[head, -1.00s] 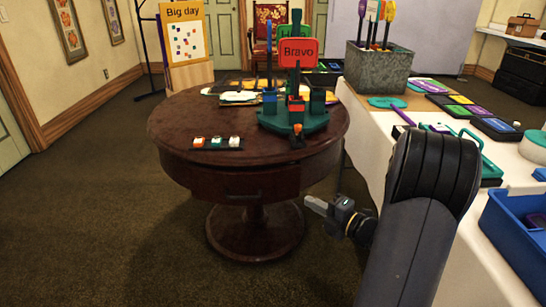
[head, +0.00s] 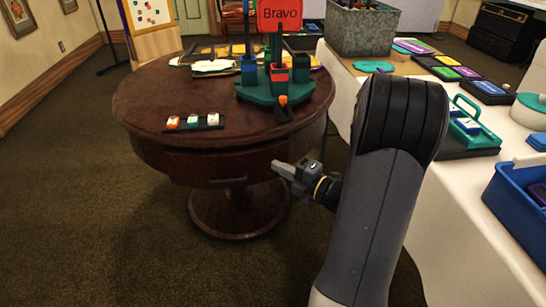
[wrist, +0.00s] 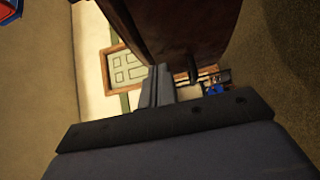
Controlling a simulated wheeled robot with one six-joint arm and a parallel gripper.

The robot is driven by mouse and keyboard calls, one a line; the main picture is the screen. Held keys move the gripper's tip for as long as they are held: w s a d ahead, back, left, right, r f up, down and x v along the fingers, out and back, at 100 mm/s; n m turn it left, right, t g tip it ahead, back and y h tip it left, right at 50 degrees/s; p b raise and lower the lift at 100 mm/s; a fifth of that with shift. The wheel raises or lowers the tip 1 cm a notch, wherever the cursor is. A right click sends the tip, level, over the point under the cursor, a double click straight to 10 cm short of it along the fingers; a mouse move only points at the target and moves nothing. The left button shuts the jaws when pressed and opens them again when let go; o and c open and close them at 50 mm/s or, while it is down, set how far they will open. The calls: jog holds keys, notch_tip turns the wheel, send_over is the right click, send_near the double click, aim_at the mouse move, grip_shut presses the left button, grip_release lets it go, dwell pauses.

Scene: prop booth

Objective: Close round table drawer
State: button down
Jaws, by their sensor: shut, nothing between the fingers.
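The round dark-wood table (head: 135,105) stands left of centre in the head view. Its drawer front (head: 195,170), with a dark handle (head: 228,181), faces me below the tabletop. How far the drawer stands out is hard to tell. My gripper (head: 277,166) is shut and empty, at the right of the drawer front and to the right of the handle. In the wrist view my gripper's fingers (wrist: 158,85) point along the brown drawer front (wrist: 185,25), and the handle (wrist: 193,72) shows just beyond them. Contact between fingers and drawer cannot be told.
A row of small blocks (head: 193,122) and a teal stand with a red Bravo sign (head: 281,14) are on the tabletop. A white-clothed table (head: 455,210) with trays and a blue bin (head: 515,215) stands close on the right. Carpet (head: 90,230) is clear at the left.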

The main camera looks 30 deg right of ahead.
aim_at(276, 148)
jog(key=w, duration=0.4)
jog(key=shift+w+f+b, duration=0.1)
jog(key=shift+w+b, duration=0.3)
jog(key=shift+w+d, duration=0.15)
jog(key=shift+w, duration=0.3)
jog(key=w, duration=0.1)
jog(key=w+d+b, duration=0.1)
jog(key=w, duration=0.1)
jog(key=shift+w+d, duration=0.1)
jog(key=shift+w, duration=0.2)
jog(key=shift+w+d+r, duration=0.15)
jog(key=shift+w+r, duration=0.1)
